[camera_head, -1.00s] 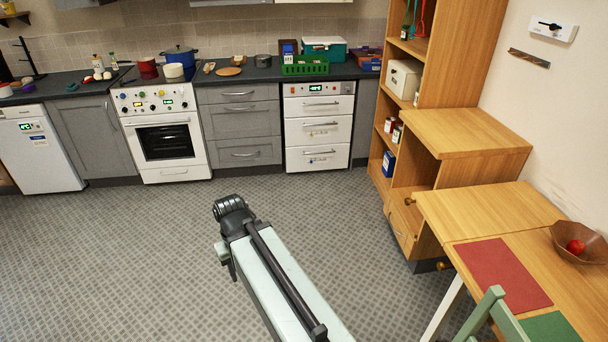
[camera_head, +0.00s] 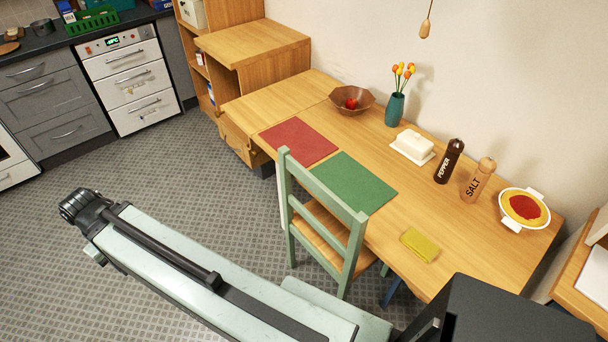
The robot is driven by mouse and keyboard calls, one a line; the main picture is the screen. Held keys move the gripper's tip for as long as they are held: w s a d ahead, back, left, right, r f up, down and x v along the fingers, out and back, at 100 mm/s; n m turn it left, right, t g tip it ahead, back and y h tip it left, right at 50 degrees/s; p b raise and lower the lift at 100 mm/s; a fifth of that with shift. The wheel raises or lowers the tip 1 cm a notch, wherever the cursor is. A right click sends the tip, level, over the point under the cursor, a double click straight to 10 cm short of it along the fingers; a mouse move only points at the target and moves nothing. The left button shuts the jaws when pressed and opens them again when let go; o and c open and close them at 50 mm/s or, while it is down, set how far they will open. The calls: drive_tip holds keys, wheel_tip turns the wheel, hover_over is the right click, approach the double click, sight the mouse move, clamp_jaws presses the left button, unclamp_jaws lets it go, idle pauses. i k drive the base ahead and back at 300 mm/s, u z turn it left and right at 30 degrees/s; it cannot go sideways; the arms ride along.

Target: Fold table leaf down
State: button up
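The wooden table (camera_head: 420,215) runs along the wall. At its far left end is a leaf (camera_head: 275,97), up and level with the rest of the top, with a thin seam between them. The leaf's top is bare. Its far end is by a low wooden cabinet (camera_head: 262,62). My arm reaches from the bottom of the picture to the left, over the floor and away from the leaf. Its dark end joint shows, but no gripper fingers can be seen.
A green chair (camera_head: 325,225) stands at the table's front side. Floor at left is clear.

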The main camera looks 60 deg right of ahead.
sight(253, 112)
drive_tip(key=u, duration=1.8)
drive_tip(key=i, duration=1.9)
drive_tip(key=z, duration=4.55)
drive_tip(key=i, duration=1.05)
drive_tip(key=z, duration=0.05)
